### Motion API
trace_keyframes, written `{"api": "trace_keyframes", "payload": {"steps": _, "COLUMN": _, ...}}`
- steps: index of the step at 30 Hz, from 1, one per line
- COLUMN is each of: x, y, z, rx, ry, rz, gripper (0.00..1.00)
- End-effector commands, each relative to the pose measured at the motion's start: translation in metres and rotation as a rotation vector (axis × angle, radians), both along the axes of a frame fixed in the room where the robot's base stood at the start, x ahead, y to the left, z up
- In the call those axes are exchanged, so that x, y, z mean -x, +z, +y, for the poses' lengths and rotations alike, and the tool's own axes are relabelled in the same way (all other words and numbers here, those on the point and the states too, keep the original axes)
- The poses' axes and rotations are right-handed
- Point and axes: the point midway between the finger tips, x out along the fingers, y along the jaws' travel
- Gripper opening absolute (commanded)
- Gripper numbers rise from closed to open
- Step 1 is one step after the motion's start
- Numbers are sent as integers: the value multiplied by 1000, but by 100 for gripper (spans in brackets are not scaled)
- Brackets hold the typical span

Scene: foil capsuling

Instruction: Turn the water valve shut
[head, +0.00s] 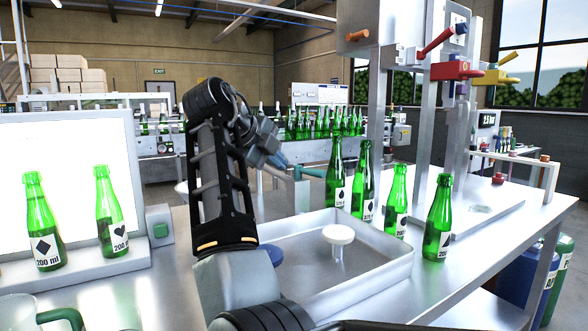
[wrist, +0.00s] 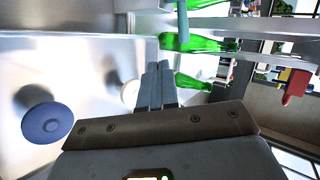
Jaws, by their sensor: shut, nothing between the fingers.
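A teal lever (head: 313,172) sits on a grey metal post (head: 298,190) at the back of the steel basin; I take it to be the water valve. In the wrist view a teal bar (wrist: 182,20), seemingly the same lever, shows beyond my fingertips. My gripper (head: 283,161) is at the back of the basin, close to the lever's left end in the picture. Its fingers are together and empty, also in the wrist view (wrist: 160,72). I cannot tell whether they touch the lever.
The steel basin (head: 396,268) holds a white round-topped fitting (head: 338,234). Several green bottles (head: 363,190) stand along its right side, close to the lever. Two more bottles stand before a lit panel (head: 70,150) at left. A blue disc (wrist: 47,123) shows in the wrist view.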

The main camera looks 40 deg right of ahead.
Motion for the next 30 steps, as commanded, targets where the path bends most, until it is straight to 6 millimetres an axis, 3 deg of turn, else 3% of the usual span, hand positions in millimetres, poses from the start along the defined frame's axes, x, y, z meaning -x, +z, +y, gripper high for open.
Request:
{"api": "trace_keyframes", "payload": {"steps": 7, "x": -3, "y": -15, "z": -20, "rx": -1, "ry": -2, "rz": 2, "gripper": 0}}
{"api": "trace_keyframes", "payload": {"steps": 19, "x": -13, "y": -61, "z": -81, "rx": -1, "ry": -3, "rz": 3, "gripper": 0}}
{"api": "trace_keyframes", "payload": {"steps": 24, "x": -17, "y": -54, "z": -104, "rx": -1, "ry": -1, "rz": 0, "gripper": 0}}
{"api": "trace_keyframes", "payload": {"steps": 30, "x": -19, "y": -52, "z": -117, "rx": -1, "ry": -1, "rz": -1, "gripper": 0}}
